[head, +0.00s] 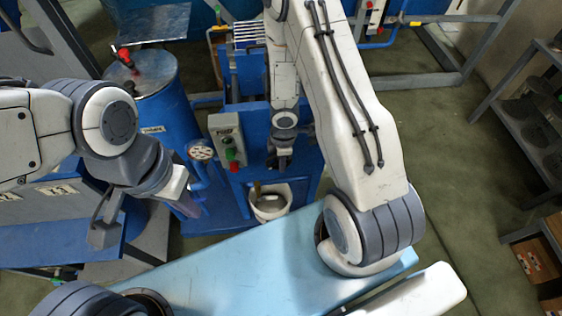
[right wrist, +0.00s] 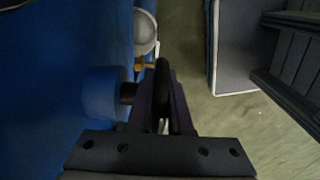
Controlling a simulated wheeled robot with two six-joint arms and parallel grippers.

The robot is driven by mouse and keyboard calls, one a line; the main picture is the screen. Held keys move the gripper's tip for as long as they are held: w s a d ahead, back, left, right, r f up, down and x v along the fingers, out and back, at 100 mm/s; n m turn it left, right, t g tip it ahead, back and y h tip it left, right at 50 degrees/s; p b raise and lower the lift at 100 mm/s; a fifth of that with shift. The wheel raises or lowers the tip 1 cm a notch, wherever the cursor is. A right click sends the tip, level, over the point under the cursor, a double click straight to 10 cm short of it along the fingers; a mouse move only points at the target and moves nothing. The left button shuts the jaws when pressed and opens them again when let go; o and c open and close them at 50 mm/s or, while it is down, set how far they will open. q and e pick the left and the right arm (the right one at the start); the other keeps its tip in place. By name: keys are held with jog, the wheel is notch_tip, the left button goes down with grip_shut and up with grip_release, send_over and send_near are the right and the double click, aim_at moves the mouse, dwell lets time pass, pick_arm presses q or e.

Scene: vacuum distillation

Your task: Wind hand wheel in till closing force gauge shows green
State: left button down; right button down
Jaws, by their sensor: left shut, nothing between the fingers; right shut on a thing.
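The hand wheel shows in the right wrist view as a dark, narrow rim (right wrist: 162,78) seen edge-on, beside a short dark shaft (right wrist: 128,93) from a blue cylinder (right wrist: 101,93). My right gripper (right wrist: 161,105) is shut on this rim. In the head view my right gripper (head: 282,162) is in front of the blue machine, and the wheel is mostly hidden there. A round white gauge (head: 200,152) stands left of the control box; its needle and colours are too small to read. My left gripper (head: 188,207) is shut and empty, lower left of the machine.
A control box (head: 228,141) with red and green buttons is left of my right gripper. A white bucket (head: 270,202) stands below it. A blue drum (head: 160,95) stands at the left. Shelves (head: 530,115) stand at the right; the floor before them is clear.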

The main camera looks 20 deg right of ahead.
jog(key=shift+f+y, duration=0.1)
jog(key=shift+y, duration=0.6)
jog(key=c, duration=0.8)
grip_release()
jog(key=shift+w, duration=0.1)
jog(key=shift+c, duration=0.2)
jog(key=r+p, duration=0.3)
jog(key=d+r+p, duration=0.1)
jog(key=r+p, duration=0.2)
jog(key=r, duration=0.1)
jog(key=r+p, duration=0.3)
jog(key=shift+s+d+r, duration=0.15)
jog(key=shift+s+r, duration=0.1)
